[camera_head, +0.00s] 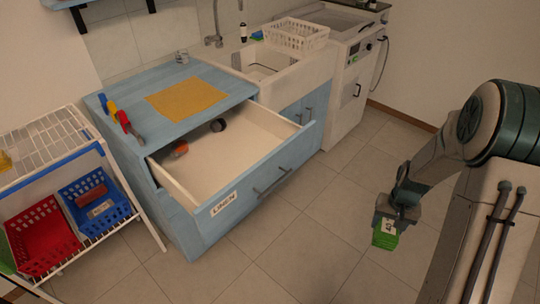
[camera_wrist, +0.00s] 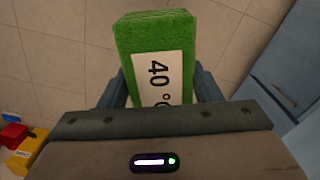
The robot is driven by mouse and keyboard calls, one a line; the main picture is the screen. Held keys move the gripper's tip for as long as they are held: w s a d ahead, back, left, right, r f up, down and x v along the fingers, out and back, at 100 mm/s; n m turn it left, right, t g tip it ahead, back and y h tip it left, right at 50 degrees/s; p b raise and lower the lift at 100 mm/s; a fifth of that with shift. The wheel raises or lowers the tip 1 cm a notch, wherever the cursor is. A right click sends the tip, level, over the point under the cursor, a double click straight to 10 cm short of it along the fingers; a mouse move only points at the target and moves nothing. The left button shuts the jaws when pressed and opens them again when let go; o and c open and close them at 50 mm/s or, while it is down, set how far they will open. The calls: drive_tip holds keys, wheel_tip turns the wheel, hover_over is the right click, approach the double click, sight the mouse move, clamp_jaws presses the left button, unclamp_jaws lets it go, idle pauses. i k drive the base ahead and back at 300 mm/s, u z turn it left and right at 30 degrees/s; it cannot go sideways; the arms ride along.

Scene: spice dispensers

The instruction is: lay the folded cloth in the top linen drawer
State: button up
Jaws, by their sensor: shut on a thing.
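The folded green cloth (camera_wrist: 155,40) has a white label reading "40°" and shows in the wrist view between the fingers of my gripper (camera_wrist: 160,95). In the head view my gripper (camera_head: 397,206) is at the right, shut on the green cloth (camera_head: 385,236), which hangs below it above the floor. The top linen drawer (camera_head: 235,160) is pulled open at the blue cabinet, with a "LINEN" label on its front. Inside, an orange item (camera_head: 180,148) and a dark round item (camera_head: 218,125) lie towards the back. My gripper is well to the right of the drawer.
A white rack (camera_head: 50,150) with red (camera_head: 42,235) and blue (camera_head: 95,205) baskets stands left. A white basket (camera_head: 295,36) is by the sink. The floor between gripper and drawer is clear.

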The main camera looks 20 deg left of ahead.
sight(228, 174)
drive_tip(key=u, duration=1.15)
